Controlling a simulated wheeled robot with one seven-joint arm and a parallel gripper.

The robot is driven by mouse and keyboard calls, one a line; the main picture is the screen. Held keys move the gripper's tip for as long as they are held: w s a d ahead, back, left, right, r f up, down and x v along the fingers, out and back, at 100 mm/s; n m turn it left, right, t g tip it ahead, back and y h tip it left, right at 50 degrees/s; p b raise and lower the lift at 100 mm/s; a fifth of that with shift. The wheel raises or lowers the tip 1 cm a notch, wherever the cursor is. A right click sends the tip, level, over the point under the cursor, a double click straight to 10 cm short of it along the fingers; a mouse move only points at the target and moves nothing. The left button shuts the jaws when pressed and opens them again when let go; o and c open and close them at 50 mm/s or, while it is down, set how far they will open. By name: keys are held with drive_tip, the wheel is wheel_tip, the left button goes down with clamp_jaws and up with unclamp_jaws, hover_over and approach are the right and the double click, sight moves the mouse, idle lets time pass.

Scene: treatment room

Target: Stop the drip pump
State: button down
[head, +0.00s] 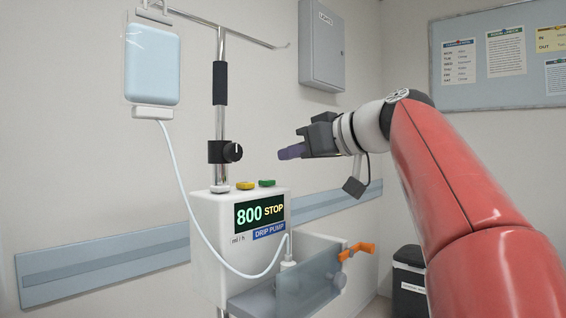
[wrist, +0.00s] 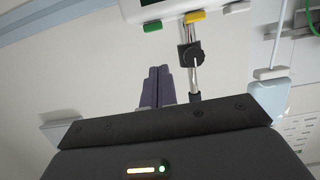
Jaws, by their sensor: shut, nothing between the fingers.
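In the wrist view the green button (wrist: 152,27) and yellow button (wrist: 195,16) show at the top edge; the third button is out of view there. My gripper (head: 284,153) is shut and empty, above and right of the pump, apart from the buttons. Its purple fingertips (wrist: 158,72) are together.
The pole (head: 221,130) carries a black clamp knob (head: 232,152) and a drip bag (head: 152,65) with a tube to the pump. A clear front door (head: 300,280) with an orange lever (head: 357,250) stands open at the lower right. A wall cabinet (head: 321,45) is behind.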

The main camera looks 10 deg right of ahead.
drive_tip(key=v, duration=0.6)
idle(0.7)
